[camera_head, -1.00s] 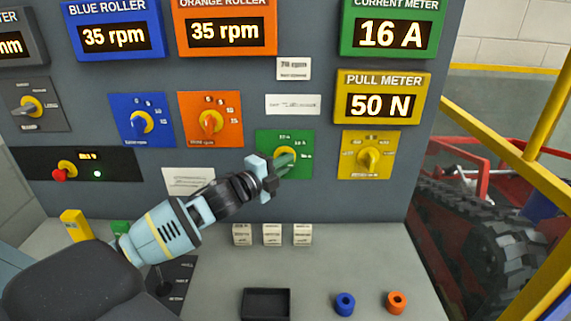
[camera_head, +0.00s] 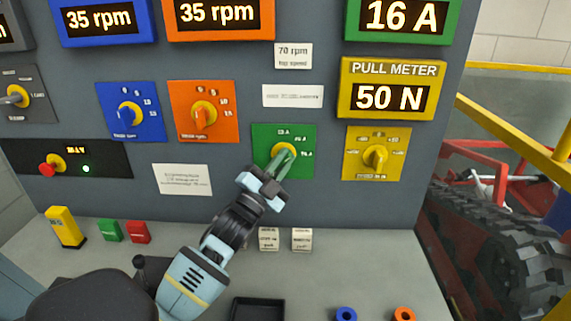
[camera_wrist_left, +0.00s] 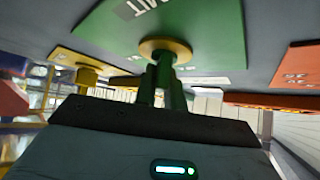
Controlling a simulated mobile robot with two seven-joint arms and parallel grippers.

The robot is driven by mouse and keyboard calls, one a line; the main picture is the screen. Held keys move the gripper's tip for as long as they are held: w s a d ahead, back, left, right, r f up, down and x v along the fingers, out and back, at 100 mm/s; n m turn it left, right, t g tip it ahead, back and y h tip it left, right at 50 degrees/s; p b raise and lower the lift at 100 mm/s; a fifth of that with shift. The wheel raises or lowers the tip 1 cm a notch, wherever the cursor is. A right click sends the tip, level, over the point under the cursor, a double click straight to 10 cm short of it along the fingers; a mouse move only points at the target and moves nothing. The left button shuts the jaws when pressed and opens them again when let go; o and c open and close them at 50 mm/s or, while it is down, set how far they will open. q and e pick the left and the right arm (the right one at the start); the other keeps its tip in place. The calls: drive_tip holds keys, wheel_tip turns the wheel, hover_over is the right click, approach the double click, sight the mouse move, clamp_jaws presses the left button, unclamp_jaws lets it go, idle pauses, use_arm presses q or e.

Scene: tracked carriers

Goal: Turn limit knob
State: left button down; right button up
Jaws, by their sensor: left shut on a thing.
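The limit knob is a green pointer on a yellow disc (camera_head: 284,149) in the middle of a green panel (camera_head: 302,135), which carries amp marks. My left gripper (camera_head: 279,163) comes up from below and is shut on the green knob. Its fingers cover most of the knob, so its exact pointing direction is hard to tell. In the left wrist view the knob's yellow disc (camera_wrist_left: 166,48) sits at the ends of the fingers (camera_wrist_left: 163,88). The green current meter (camera_head: 403,17) reads 16 A. My right gripper is not in view.
Blue (camera_head: 130,113), orange (camera_head: 203,115) and yellow (camera_head: 376,156) knobs flank the green one. The pull meter (camera_head: 388,94) reads 50 N. A black tray (camera_head: 258,307), white blocks (camera_head: 301,239) and coloured blocks stand on the desk below. A red stop button (camera_head: 46,170) is at the left.

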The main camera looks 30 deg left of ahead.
sight(280, 167)
use_arm(q)
drive_tip(key=shift+n, duration=0.4)
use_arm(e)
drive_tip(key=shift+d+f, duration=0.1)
use_arm(q)
drive_tip(key=c, duration=1.5)
unclamp_jaws()
drive_tip(key=shift+s+f, duration=0.1)
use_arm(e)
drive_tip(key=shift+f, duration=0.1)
